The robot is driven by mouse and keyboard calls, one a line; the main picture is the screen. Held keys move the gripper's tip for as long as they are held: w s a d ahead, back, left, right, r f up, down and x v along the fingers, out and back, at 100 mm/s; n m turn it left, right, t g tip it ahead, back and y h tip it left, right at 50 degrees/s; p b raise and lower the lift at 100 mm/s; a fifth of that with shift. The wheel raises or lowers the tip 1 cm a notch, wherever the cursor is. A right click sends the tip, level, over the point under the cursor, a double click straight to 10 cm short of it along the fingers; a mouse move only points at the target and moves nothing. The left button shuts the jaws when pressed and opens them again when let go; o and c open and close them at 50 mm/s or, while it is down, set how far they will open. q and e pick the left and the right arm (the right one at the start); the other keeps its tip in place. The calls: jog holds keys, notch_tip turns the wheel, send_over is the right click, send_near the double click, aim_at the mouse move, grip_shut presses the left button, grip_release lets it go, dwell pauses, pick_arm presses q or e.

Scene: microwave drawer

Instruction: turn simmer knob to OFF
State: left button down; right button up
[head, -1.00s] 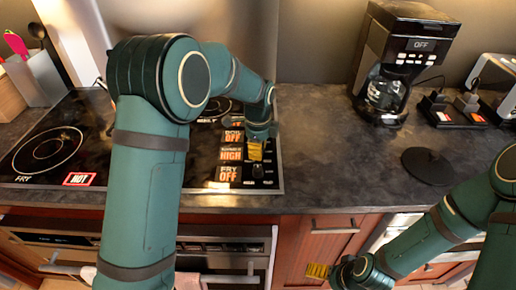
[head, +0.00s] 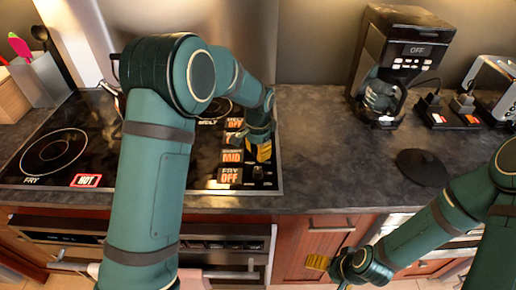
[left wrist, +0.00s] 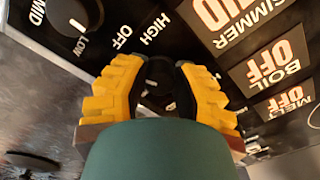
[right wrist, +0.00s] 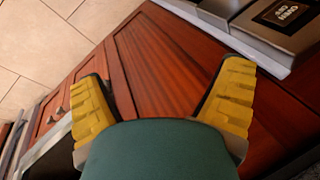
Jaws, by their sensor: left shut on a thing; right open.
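The simmer knob (left wrist: 158,85) is black and mostly hidden between the yellow fingers of my left gripper (left wrist: 158,92). Those fingers are shut on it, and "HIGH" and "OFF" markings show on the panel beside it. The simmer display (left wrist: 240,18) reads "MID"; it also shows in the head view (head: 230,156). In the head view my left gripper (head: 264,151) is at the right end of the cooktop, its yellow tips down on the panel. My right gripper (right wrist: 165,105) is open and empty in front of wooden cabinet doors (right wrist: 165,60), low at the right.
Another knob (left wrist: 65,20) sits close beside my left gripper. The fry, boil (left wrist: 272,68) and melt displays read "OFF". A red "HOT" sign (head: 87,181) lights on the cooktop. A coffee maker (head: 400,60) and a dark disc (head: 422,167) stand on the counter at right.

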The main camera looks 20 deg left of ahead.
pick_arm(q)
jog(key=n+p, duration=0.1)
jog(key=n, duration=0.3)
jog(key=shift+n, duration=0.3)
jog(key=n+p, duration=0.1)
jog(key=n, duration=0.2)
jog(key=shift+n, duration=0.4)
jog(key=n+p, duration=0.1)
jog(key=n, duration=0.3)
jog(key=shift+p, duration=0.3)
jog(key=n+p, duration=0.1)
jog(key=n, duration=0.3)
jog(key=n+p, duration=0.2)
jog(key=n, duration=0.2)
jog(key=shift+n, duration=0.3)
jog(key=n+p, duration=0.2)
jog(key=n, duration=0.1)
jog(key=shift+n, duration=0.3)
jog(key=n+p, duration=0.2)
jog(key=n, duration=0.2)
jog(key=shift+n+p, duration=0.65)
jog(key=shift+n, duration=0.95)
pick_arm(e)
notch_tip(320, 180, up, 13)
jog(key=w, duration=0.1)
jog(key=shift+w+d+t, duration=0.2)
jog(key=shift+d+t, duration=0.1)
jog(key=shift+d, duration=0.05)
